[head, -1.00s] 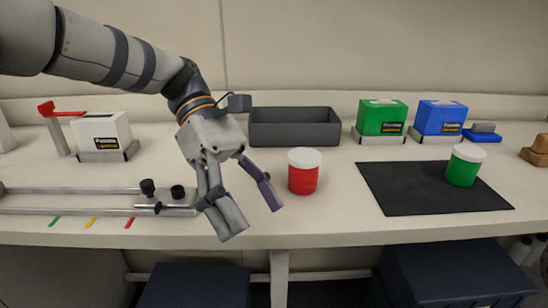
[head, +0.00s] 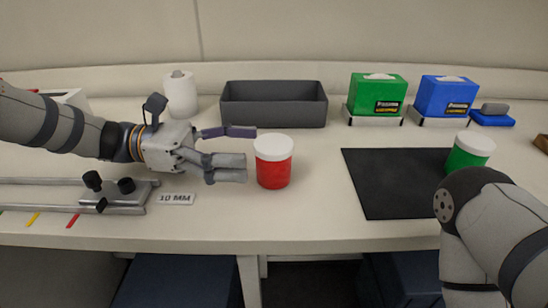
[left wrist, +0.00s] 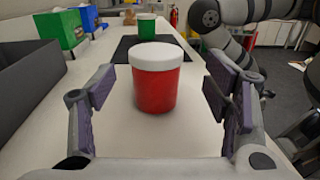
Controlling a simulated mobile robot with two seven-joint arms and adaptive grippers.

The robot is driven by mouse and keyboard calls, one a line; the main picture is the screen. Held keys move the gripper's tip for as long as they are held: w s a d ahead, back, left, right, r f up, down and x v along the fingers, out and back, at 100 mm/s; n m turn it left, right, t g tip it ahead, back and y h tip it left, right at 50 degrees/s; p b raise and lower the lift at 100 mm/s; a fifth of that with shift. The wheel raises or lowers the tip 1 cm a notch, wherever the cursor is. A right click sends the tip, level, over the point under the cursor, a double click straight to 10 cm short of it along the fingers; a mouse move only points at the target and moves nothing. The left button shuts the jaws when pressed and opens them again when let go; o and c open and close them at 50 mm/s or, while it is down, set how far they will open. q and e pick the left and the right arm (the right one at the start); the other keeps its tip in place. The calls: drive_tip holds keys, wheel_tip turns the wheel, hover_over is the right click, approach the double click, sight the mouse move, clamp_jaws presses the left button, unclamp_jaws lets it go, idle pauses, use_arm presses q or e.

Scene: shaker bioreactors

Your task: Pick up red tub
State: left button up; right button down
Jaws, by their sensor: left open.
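The red tub (head: 273,170) has a white lid and stands upright on the bench, near the middle of the head view. My left gripper (head: 240,152) lies level just left of it, fingers pointing right at the tub. In the left wrist view the red tub (left wrist: 156,90) stands ahead, centred between the two open fingers (left wrist: 166,98), and looks a little beyond their tips. The gripper is open and holds nothing. My right arm shows at the lower right of the head view, but its gripper is out of view.
A grey open bin (head: 273,115) stands behind the tub. A black mat (head: 388,190) with a green tub (head: 468,153) lies to the right. Green (head: 378,93) and blue (head: 446,96) boxes stand at the back. A slide rail device (head: 125,195) and a "10 MM" label (head: 175,199) are left.

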sight(273, 150)
use_arm(q)
drive_tip(key=d, duration=0.5)
drive_tip(key=shift+d+f, duration=0.25)
drive_tip(key=c, duration=1.2)
drive_tip(key=shift+c, duration=0.2)
drive_tip(key=shift+r, duration=0.1)
